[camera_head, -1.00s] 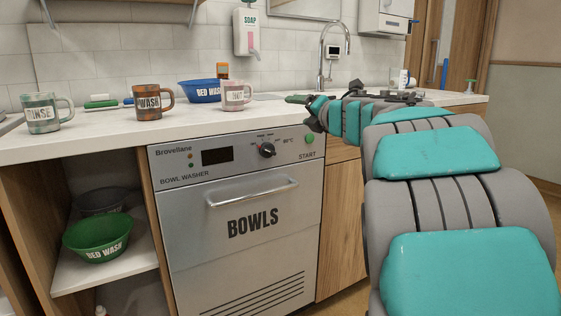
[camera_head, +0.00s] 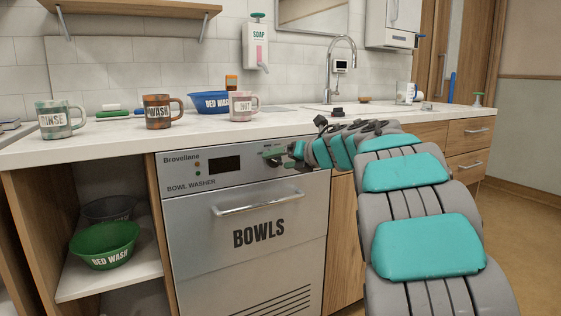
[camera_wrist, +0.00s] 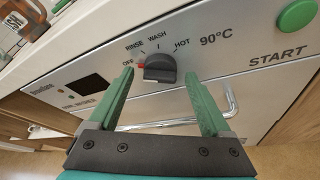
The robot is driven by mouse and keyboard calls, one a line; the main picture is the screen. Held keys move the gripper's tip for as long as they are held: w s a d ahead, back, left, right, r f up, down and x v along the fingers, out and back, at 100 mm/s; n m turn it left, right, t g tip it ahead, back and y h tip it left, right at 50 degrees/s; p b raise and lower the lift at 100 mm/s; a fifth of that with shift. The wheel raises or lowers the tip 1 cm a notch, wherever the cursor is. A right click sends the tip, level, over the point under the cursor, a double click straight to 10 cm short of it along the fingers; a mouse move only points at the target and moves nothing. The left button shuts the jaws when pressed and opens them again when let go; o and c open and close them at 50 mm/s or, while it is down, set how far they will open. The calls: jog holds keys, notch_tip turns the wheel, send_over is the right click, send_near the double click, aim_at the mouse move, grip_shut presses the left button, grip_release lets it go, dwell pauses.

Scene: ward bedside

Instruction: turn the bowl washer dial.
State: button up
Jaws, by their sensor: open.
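The bowl washer (camera_head: 240,205) is a silver front-panel machine under the counter. Its dark dial (camera_wrist: 160,67) shows in the wrist view, with a red mark at its left side near OFF; RINSE, WASH and HOT are printed around it. My gripper (camera_wrist: 160,85) is open, with one green finger to the left of the dial and the other to the right. Gaps show between the fingers and the dial, and I cannot tell how far the tips are from the panel. In the head view my gripper (camera_head: 272,156) is in front of the panel and mostly hides the dial.
A green START button (camera_wrist: 297,15) is right of the dial. A bar handle (camera_head: 256,196) crosses the door below. Mugs (camera_head: 163,111) and a blue bowl (camera_head: 208,103) stand on the counter (camera_head: 120,138) above. The floor at right is clear.

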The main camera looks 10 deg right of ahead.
jog(key=shift+w+a, duration=0.1)
jog(key=shift+w, duration=0.05)
grip_shut()
dwell(0.7)
